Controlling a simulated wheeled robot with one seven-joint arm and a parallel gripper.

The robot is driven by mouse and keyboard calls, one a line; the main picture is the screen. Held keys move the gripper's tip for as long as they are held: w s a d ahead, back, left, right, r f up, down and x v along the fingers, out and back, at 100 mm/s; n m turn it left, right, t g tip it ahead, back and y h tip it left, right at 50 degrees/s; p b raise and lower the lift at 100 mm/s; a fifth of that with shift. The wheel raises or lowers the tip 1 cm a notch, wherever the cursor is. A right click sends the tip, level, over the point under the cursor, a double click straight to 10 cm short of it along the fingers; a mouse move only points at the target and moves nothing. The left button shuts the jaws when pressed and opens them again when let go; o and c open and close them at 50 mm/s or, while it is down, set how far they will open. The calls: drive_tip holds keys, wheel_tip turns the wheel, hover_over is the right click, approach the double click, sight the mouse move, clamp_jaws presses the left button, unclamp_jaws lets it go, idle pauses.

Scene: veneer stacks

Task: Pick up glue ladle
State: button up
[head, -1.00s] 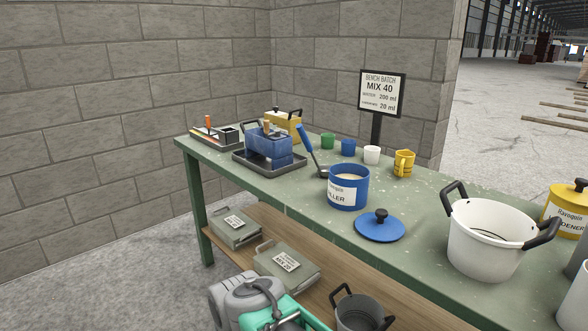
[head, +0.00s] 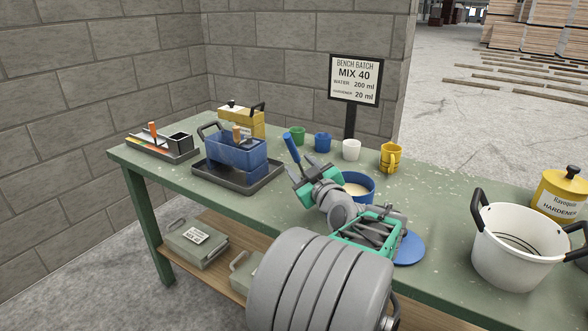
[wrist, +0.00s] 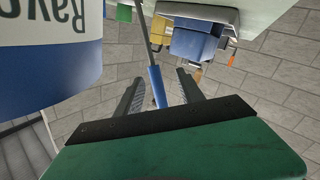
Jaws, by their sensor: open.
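The glue ladle has a blue handle (head: 292,148) that stands tilted above the bench beside the filler tin. Its lower end is hidden behind my gripper in the head view. My gripper (head: 308,170) is open at the lower part of the handle. In the wrist view, the blue handle (wrist: 157,88) and grey shaft show between the two spread fingers (wrist: 158,92). I cannot tell whether a finger touches it. The blue filler tin (head: 359,186), holding pale filler, is partly hidden behind my arm; it shows large at the left in the wrist view (wrist: 50,72).
Green, blue, white and yellow cups (head: 391,157) stand behind the tin, near the sign (head: 355,80). A blue box sits on a dark tray (head: 212,182) at the left. A blue lid (head: 409,249) and white pot (head: 513,245) are to the right on the green bench (head: 455,222).

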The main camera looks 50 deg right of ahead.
drive_tip(key=p+x, duration=0.1)
drive_tip(key=x, duration=0.7)
drive_tip(key=shift+d+r, duration=0.35)
drive_tip(key=shift+r, duration=0.05)
drive_tip(key=shift+s, duration=0.1)
clamp_jaws()
